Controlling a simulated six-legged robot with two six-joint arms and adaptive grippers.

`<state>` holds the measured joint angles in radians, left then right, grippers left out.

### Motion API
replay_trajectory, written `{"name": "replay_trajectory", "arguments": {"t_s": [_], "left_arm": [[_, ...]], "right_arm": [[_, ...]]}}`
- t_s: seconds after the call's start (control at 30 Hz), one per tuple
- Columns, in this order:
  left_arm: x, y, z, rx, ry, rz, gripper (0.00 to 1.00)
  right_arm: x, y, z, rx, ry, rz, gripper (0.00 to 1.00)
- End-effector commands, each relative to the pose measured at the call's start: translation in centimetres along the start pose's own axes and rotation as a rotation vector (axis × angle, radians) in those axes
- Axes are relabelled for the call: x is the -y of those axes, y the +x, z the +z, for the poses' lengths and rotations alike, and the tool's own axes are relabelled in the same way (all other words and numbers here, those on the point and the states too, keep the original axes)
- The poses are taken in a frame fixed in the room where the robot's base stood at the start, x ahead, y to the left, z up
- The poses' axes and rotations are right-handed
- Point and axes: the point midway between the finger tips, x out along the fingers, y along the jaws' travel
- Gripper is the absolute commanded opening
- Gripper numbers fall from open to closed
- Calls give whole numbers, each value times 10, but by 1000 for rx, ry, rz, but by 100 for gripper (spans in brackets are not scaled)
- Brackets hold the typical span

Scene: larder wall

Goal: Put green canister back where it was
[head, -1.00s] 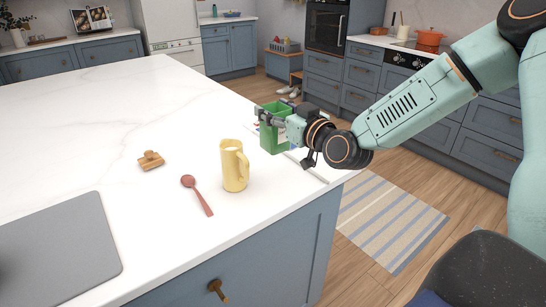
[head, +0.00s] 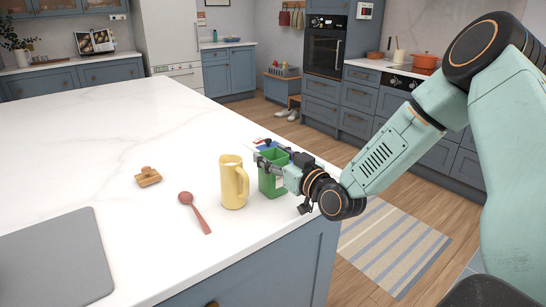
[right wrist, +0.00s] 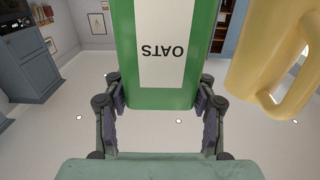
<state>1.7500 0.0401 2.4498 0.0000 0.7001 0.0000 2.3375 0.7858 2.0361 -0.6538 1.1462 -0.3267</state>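The green canister (head: 268,184) stands upright at the right part of the white counter, close to the right of the yellow mug. My right gripper (head: 274,168) is shut on it, with a finger along either side. In the right wrist view the canister (right wrist: 122,40) appears upside down, with a white OATS label, between the two fingers (right wrist: 162,102). I cannot tell whether its base touches the counter. My left gripper is not in view.
The yellow mug (head: 234,184) is very near the canister; it also shows in the right wrist view (right wrist: 262,55). A red spoon (head: 196,213), a wooden piece (head: 148,177) and a grey mat (head: 50,262) lie to the left. A partly hidden blue and red item (head: 265,142) lies behind the canister.

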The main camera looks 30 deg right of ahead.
Motion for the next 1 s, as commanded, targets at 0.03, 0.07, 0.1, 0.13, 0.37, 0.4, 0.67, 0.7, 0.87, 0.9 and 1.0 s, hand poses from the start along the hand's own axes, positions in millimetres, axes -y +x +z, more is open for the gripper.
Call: {"name": "replay_trajectory", "arguments": {"t_s": [0.03,0.07,0.1,0.13,0.37,0.4,0.67,0.7,0.87,0.9,1.0], "left_arm": [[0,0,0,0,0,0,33],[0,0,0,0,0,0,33],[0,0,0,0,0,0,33],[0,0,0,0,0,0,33],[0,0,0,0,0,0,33],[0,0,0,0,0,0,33],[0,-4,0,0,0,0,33],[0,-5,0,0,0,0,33],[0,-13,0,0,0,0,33],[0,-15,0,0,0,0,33],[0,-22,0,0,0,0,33]], "right_arm": [[0,0,0,0,1,1,62],[0,0,0,0,1,1,64],[0,0,0,0,1,1,68],[0,0,0,0,1,1,70],[0,0,0,1,1,1,79],[0,0,0,1,1,1,79],[-1,-4,-2,1,4,2,79],[-2,-7,-2,2,5,4,79],[-2,-25,-4,2,8,5,79],[-1,-30,-4,0,8,4,79],[-2,-41,-4,3,7,4,79]]}}
